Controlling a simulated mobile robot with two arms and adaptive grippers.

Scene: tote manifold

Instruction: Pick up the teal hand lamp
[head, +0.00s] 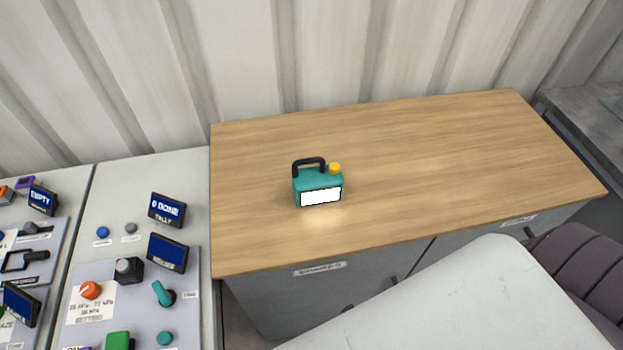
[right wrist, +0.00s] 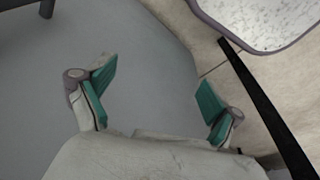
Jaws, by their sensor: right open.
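The teal hand lamp (head: 318,184) stands upright on the wooden cabinet top in the head view, left of its middle. It has a black handle on top, a yellow knob and a lit white front panel. My right gripper (right wrist: 155,95) shows in the right wrist view, open and empty, with teal pads apart over grey floor. The lamp is not in the right wrist view, and neither gripper shows in the head view.
The wooden top (head: 450,150) is otherwise bare. A control panel (head: 130,270) with knobs, buttons and small screens stands to the left. A corrugated wall (head: 280,60) rises behind. A dark ribbed object (head: 580,265) is at right. In the right wrist view, a black bar (right wrist: 265,105) runs at right.

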